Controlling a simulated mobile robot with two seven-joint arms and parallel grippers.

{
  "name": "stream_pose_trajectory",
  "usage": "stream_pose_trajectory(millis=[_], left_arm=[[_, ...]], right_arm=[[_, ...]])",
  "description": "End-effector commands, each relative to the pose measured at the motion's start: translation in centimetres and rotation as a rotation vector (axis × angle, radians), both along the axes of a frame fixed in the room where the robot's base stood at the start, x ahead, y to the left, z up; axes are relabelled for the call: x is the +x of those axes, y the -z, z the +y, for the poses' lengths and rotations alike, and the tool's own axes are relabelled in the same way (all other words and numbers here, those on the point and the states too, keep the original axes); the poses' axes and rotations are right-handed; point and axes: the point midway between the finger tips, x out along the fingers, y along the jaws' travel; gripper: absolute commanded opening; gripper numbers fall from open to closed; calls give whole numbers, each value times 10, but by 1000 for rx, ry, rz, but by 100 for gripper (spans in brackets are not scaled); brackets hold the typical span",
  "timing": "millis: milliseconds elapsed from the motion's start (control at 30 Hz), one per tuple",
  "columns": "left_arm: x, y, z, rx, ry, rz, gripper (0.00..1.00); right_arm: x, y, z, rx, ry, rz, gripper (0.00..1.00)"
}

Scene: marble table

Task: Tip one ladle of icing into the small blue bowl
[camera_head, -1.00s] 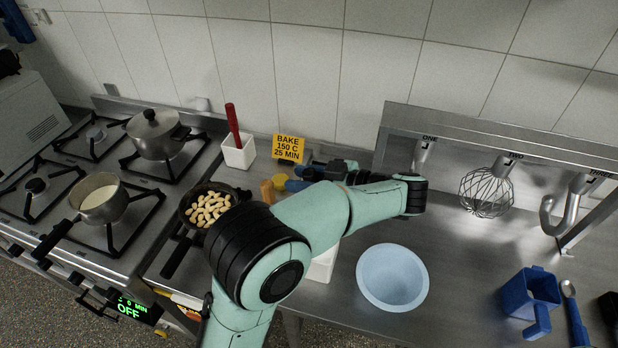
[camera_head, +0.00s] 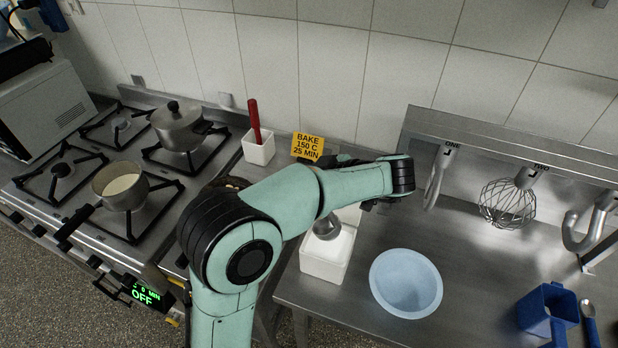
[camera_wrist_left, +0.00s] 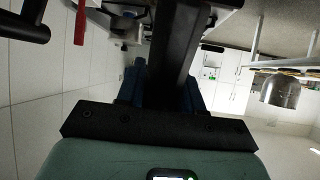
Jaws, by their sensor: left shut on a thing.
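The small pale blue bowl (camera_head: 405,284) stands on the steel counter, to the right of my left arm, and looks empty. A white square tub (camera_head: 326,268) holds white icing, left of the bowl. The metal cup of a ladle (camera_head: 326,227) shows at the tub's back part; I cannot tell whether it touches the icing. My left gripper is mostly hidden behind my arm in the head view. In the left wrist view, its blue fingers (camera_wrist_left: 160,88) are shut on a dark handle, apparently the ladle's. My right gripper is in neither view.
The stove on the left carries a lidded pot (camera_head: 178,127) and a saucepan (camera_head: 122,190). A white holder (camera_head: 258,150) with a red-handled tool and a yellow sign (camera_head: 307,147) stand behind. A whisk (camera_head: 508,203) hangs at the right; a blue jug (camera_head: 547,308) stands below.

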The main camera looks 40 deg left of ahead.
Motion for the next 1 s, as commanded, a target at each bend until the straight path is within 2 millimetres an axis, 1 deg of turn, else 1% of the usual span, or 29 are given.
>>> stream_pose_trajectory(millis=[567, 1000], left_arm=[[-3, 13, 25, -160, -1, -20, 4], [-5, 24, 44, -278, -2, -33, 4]], right_arm=[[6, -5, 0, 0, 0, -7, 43], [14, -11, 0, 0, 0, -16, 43]])
